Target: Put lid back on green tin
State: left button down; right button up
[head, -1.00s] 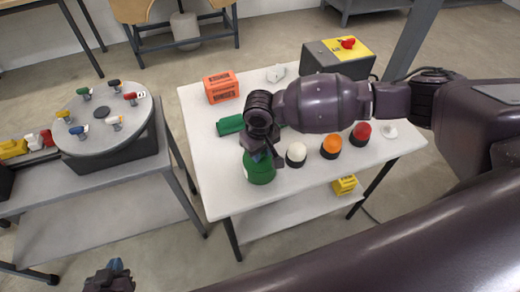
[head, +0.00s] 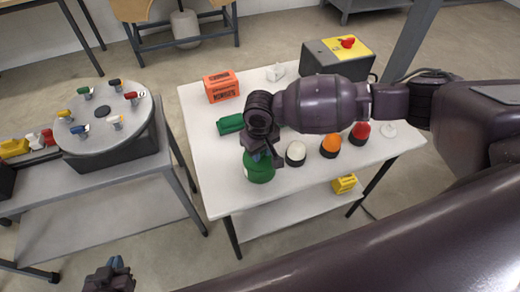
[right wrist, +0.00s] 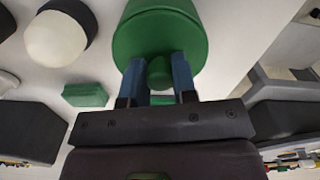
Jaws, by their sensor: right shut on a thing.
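The green tin (head: 259,172) stands near the front left edge of the white table, partly hidden under my right gripper (head: 262,153). In the right wrist view, my right gripper (right wrist: 158,78) has its blue fingers shut on the green knob (right wrist: 160,74) of the round green lid (right wrist: 160,40). The lid lines up with the green round body behind it. I cannot tell whether the lid is fully seated or slightly apart from the tin. My left gripper (head: 116,268) is at the bottom left, away from the table, and its opening is not clear.
White (head: 296,153), orange (head: 331,145) and red (head: 360,132) domes on dark bases stand right of the tin. A green block (head: 230,124), an orange box (head: 221,86) and a dark box with a red button (head: 348,43) lie behind. A round turntable (head: 103,118) stands left.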

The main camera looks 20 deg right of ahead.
jog(key=shift+p, duration=0.4)
dwell(0.5)
jog(key=o, duration=1.4)
jog(key=shift+o, duration=0.2)
jog(key=shift+r, duration=0.1)
